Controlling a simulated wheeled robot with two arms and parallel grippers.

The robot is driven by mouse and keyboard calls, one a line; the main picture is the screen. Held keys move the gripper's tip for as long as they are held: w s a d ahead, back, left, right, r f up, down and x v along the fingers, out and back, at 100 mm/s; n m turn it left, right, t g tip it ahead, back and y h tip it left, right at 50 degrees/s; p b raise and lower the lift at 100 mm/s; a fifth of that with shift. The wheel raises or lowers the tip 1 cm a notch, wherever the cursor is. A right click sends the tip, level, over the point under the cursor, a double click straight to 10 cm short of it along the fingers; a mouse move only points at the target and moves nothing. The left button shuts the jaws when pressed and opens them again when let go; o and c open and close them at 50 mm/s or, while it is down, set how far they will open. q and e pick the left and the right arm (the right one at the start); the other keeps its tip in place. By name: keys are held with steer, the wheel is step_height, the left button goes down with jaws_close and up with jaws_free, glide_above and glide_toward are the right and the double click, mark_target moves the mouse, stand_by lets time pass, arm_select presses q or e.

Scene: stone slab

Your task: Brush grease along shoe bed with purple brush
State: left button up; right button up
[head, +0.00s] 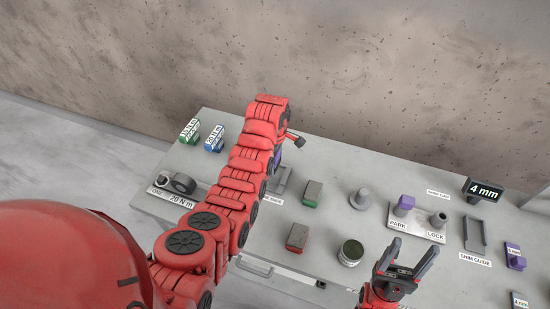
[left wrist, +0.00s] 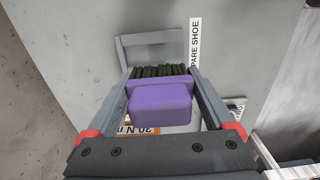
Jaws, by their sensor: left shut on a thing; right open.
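My left gripper (left wrist: 161,78) is shut on the purple brush (left wrist: 160,104), whose dark bristles (left wrist: 160,71) point away from the wrist. In the left wrist view, the bristles overlap the near part of a grey raised-edge fixture (left wrist: 152,38); I cannot tell whether they touch it. A label beside it reads "PARE SHOE". In the head view, my left arm hides most of the brush and part of this fixture (head: 284,178). A dark green round jar (head: 350,252) stands near the table's front. My right gripper (head: 408,248) is open and empty, right of the jar.
On the grey table (head: 325,165) stand red-based (head: 297,236) and green-based (head: 312,194) blocks, a grey knob (head: 360,198), a PARK/LOCK plate (head: 425,232) with a purple piece, a shim guide (head: 475,234) and torque blocks (head: 190,130). A wall rises behind.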

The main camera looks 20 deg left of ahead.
arm_select(q)
steer(key=shift+d, duration=0.1)
steer(key=shift+f+b, duration=0.1)
steer(key=shift+b, duration=0.4)
steer(key=shift+f+b, duration=1.7)
steer(key=shift+f, duration=1.15)
steer(key=shift+f+b, duration=0.25)
steer(key=shift+b, duration=0.15)
steer(key=shift+f, duration=0.1)
